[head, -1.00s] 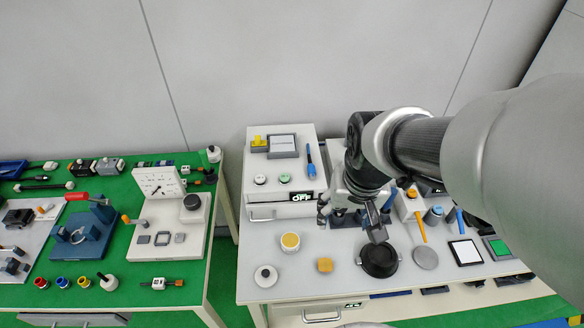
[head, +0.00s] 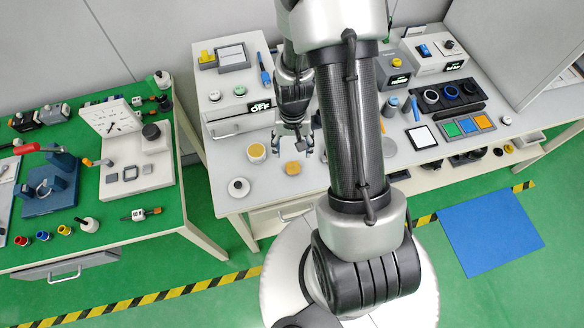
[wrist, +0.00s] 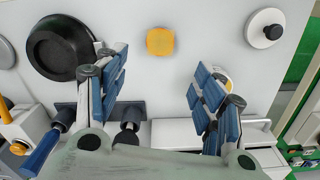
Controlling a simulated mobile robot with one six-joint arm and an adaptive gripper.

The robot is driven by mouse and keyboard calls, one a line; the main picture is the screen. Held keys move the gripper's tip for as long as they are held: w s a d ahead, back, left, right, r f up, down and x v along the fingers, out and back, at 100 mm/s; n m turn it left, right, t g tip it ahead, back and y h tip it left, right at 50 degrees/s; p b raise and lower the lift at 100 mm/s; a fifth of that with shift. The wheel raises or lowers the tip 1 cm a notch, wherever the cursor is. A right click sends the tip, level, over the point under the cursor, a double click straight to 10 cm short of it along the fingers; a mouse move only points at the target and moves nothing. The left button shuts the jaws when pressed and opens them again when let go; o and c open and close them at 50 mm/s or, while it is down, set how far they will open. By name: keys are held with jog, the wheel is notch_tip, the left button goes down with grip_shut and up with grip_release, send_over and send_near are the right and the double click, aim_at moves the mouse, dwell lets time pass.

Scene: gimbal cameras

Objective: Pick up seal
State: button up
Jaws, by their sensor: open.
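I cannot tell for sure which thing is the seal. A white disc with a black knob (head: 239,187) lies at the left front of the white table; it also shows at the upper right of the wrist view (wrist: 266,28). A small yellow block (head: 292,168) lies right of it, and shows top centre in the wrist view (wrist: 160,41). A round white piece with a yellow top (head: 256,152) stands behind them, largely hidden by a finger in the wrist view. My gripper (head: 293,147) is open and empty, above the table near the yellow block.
A black pan (wrist: 62,45) lies beside the yellow block in the wrist view; my arm hides it in the head view. A white box with an OFF display (head: 235,100) stands behind. A green table (head: 95,235) is at the left. A tray with coloured squares (head: 467,128) lies right.

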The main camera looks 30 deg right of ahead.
jog(key=b, duration=0.1)
send_over(293, 167)
notch_tip(293, 167, down, 6)
jog(key=shift+w+r, duration=0.15)
jog(key=shift+r, duration=0.1)
jog(key=f+b, duration=0.2)
jog(key=f, duration=0.3)
jog(key=shift+s+f, duration=0.1)
jog(key=shift+s, duration=0.1)
jog(key=shift+c, duration=0.2)
jog(key=c, duration=1.3)
